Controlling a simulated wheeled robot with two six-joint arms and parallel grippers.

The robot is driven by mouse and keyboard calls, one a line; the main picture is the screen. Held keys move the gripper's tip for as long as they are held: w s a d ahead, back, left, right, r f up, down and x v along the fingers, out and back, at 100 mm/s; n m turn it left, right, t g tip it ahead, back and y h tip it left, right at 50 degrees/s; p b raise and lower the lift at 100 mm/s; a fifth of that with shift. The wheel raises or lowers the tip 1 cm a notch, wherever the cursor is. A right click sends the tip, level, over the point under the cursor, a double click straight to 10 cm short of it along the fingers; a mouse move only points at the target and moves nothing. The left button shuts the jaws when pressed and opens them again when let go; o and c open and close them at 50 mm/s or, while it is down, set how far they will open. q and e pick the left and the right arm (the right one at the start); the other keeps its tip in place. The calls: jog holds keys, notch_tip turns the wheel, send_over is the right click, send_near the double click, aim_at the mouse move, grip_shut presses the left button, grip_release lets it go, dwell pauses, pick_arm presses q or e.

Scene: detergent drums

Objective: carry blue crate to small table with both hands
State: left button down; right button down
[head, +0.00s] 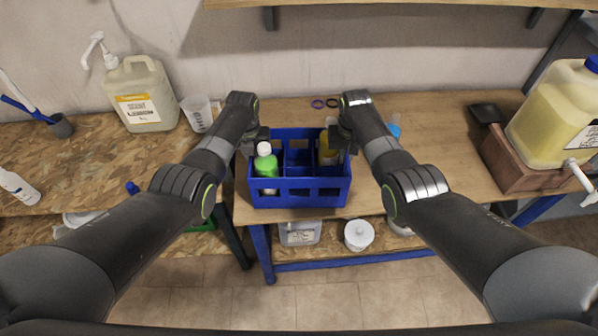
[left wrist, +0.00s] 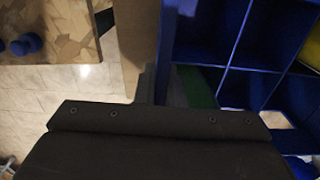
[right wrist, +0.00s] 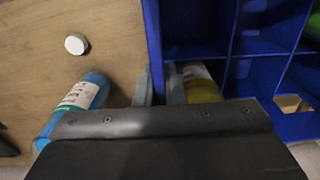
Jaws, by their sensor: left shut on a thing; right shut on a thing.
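The blue crate (head: 300,199) is at the front edge of the wooden-topped bench (head: 440,120); I cannot tell whether it rests on it or hangs just above. It is divided into compartments and holds a green bottle with a white cap (head: 265,166) on the left and a yellow bottle (head: 327,152) on the right. My left gripper (head: 252,146) is shut on the crate's left wall, and my right gripper (head: 345,142) on its right wall. The wrist views show the left wall (left wrist: 167,45) and right wall (right wrist: 153,45) between the fingers. Which surface is the small table is unclear.
A chipboard table (head: 80,165) stands left across a gap, with a pump canister (head: 140,95) and a jug (head: 197,113). A blue bottle (right wrist: 80,105) is close right of the crate. A large yellow drum (head: 555,115) stands far right. Tubs sit on the lower shelf.

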pick_arm(q)
jog(key=shift+w+r, duration=0.15)
jog(key=shift+r, duration=0.05)
pick_arm(e)
jog(key=shift+w+r, duration=0.15)
jog(key=shift+r, duration=0.05)
